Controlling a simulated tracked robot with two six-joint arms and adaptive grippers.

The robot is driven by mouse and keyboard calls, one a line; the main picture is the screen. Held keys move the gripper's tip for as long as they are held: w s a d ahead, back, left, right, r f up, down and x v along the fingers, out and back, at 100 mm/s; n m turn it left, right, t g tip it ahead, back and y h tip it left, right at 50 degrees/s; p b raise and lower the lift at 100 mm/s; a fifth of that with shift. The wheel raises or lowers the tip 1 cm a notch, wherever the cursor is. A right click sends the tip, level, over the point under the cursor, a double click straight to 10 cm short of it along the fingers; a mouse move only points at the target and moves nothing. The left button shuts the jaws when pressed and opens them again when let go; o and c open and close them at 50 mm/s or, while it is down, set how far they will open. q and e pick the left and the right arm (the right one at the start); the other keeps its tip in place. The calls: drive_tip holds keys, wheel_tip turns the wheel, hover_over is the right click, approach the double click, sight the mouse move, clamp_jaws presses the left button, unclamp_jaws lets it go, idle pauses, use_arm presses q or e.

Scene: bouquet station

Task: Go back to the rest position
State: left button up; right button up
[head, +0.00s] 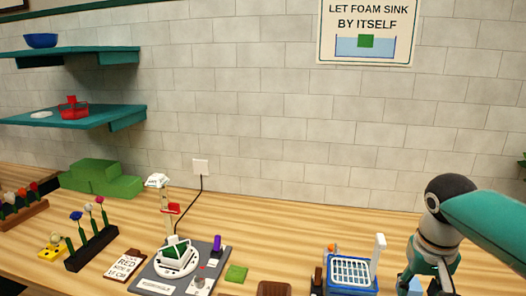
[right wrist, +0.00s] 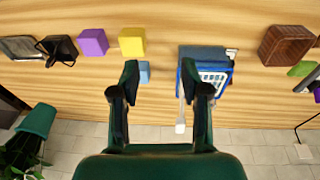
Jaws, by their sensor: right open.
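My right arm reaches in from the right in the head view, with its gripper (head: 430,284) pointing down at the bottom edge, where the fingertips are cut off. In the right wrist view the gripper (right wrist: 160,75) has its two dark fingers apart with nothing held between them. A light blue block (right wrist: 143,72) lies on the table beside the left finger; a light blue piece (head: 415,286) also shows beside the gripper in the head view. A blue tray with a white basket (right wrist: 214,75) lies by the right finger. My left gripper is not in view.
The blue tray (head: 350,290) stands left of the right gripper. A device on a grey base (head: 215,248), a green foam block (head: 236,273) and a flower rack (head: 92,248) stand further left. Yellow (right wrist: 132,41) and purple (right wrist: 93,42) blocks lie in the wrist view. Teal shelves (head: 70,117) hang upper left.

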drive_tip(key=s+a+f+n+g+y, duration=0.1)
drive_tip(key=a+f+g, duration=0.1)
drive_tip(key=f, duration=0.7)
drive_tip(key=s+a+f+g, duration=0.1)
drive_tip(key=a+f+g, duration=0.1)
drive_tip(key=f, duration=0.6)
drive_tip(key=s+a+f+y, duration=0.2)
drive_tip(key=s+a+f, duration=0.35)
drive_tip(key=f, duration=0.25)
drive_tip(key=s+a+f+y, duration=0.1)
drive_tip(key=s+a+f, duration=0.3)
drive_tip(key=s+f, duration=0.4)
drive_tip(key=s+a+f+y, duration=0.2)
drive_tip(key=s+a+f, duration=0.35)
drive_tip(key=f, duration=0.35)
drive_tip(key=shift+w+d+f+t+h, duration=0.1)
drive_tip(key=shift+w+d+t+h, duration=0.15)
drive_tip(key=shift+w+t, duration=0.6)
drive_tip(key=shift+w+d+f+t+h, duration=0.15)
drive_tip(key=shift+w+d+t, duration=0.1)
drive_tip(key=shift+w+t, duration=0.6)
drive_tip(key=shift+w, duration=0.2)
